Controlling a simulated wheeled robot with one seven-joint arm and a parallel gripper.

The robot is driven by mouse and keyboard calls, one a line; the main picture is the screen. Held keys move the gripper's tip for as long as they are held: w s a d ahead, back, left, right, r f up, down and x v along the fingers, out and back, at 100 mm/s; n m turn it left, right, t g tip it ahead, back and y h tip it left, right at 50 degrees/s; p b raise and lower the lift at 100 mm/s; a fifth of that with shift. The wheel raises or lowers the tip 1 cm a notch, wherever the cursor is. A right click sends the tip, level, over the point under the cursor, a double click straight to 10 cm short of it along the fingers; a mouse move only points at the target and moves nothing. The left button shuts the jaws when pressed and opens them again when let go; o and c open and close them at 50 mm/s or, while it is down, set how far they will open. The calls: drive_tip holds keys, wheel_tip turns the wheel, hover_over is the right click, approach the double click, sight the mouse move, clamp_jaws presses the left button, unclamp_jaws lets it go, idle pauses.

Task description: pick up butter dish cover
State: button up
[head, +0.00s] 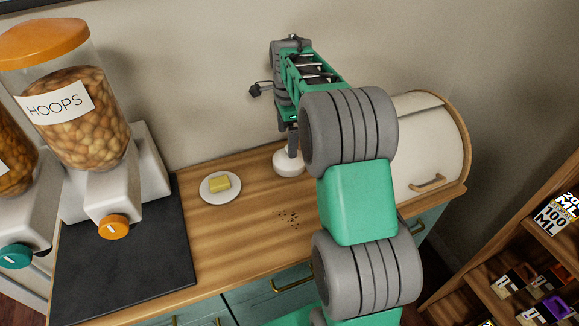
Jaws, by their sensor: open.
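A small round white piece (289,163), which looks like the butter dish cover, sits on the wooden counter near the wall. My gripper (292,146) points down right over it, with its fingers at its top. The gripper is open; whether the fingers touch the cover cannot be told, and my arm hides part of that area.
A cereal dispenser (110,190) stands on a dark mat (160,270) at the left. A cream bread bin (425,140) stands behind my arm at the right. Dark crumbs (288,217) lie on the counter (225,245). A wooden shelf (480,278) stands at the lower right.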

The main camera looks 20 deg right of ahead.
sight(285, 166)
drive_tip(key=shift+o, duration=0.7)
drive_tip(key=f, duration=0.1)
drive_tip(key=w+d+f+m, duration=0.1)
drive_tip(key=f, duration=0.1)
drive_tip(key=shift+w+m, duration=0.15)
drive_tip(key=shift+m, duration=0.15)
wheel_tip(285, 166, down, 7)
drive_tip(key=shift+w+r+p, duration=0.1)
drive_tip(key=shift+p, duration=0.7)
drive_tip(key=shift+c, duration=0.6)
drive_tip(key=c, duration=0.9)
